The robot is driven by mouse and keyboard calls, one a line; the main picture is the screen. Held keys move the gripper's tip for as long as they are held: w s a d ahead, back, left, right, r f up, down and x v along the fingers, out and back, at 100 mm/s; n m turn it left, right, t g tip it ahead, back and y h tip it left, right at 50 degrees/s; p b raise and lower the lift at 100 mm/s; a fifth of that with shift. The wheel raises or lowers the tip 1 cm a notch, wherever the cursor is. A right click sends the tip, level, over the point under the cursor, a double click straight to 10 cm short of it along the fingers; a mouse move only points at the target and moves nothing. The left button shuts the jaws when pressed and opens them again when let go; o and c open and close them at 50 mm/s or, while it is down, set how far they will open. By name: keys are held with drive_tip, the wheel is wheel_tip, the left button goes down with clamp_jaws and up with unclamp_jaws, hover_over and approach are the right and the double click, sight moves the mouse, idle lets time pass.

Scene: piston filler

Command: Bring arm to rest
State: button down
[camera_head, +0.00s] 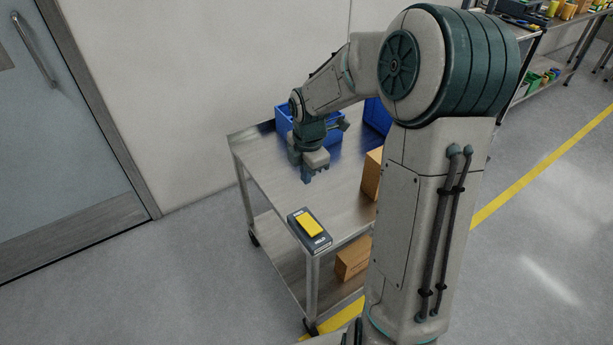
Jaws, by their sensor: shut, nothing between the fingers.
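My gripper (306,180) is at the end of my arm, over the metal cart (254,161) and in front of a blue bin. It points down, shut and empty, with its fingertips close to the cart top. I cannot tell whether they touch it. My arm is bent, reaching out to the left from its large joint, and its upright part hides the right side of the cart.
Blue bins (283,122) stand at the back, a cardboard box (371,174) on the right, another (354,258) on the lower shelf. A wall and door (62,120) are behind; floor is open left.

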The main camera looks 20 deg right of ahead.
idle(0.3)
drive_tip(key=s+a+r+m+t, duration=0.1)
drive_tip(key=s+r+m, duration=0.4)
drive_tip(key=s+m, duration=0.5)
drive_tip(key=s+a+r+m+t, duration=0.1)
drive_tip(key=s+r+m, duration=0.4)
drive_tip(key=s+m, duration=0.6)
drive_tip(key=shift+s, duration=0.15)
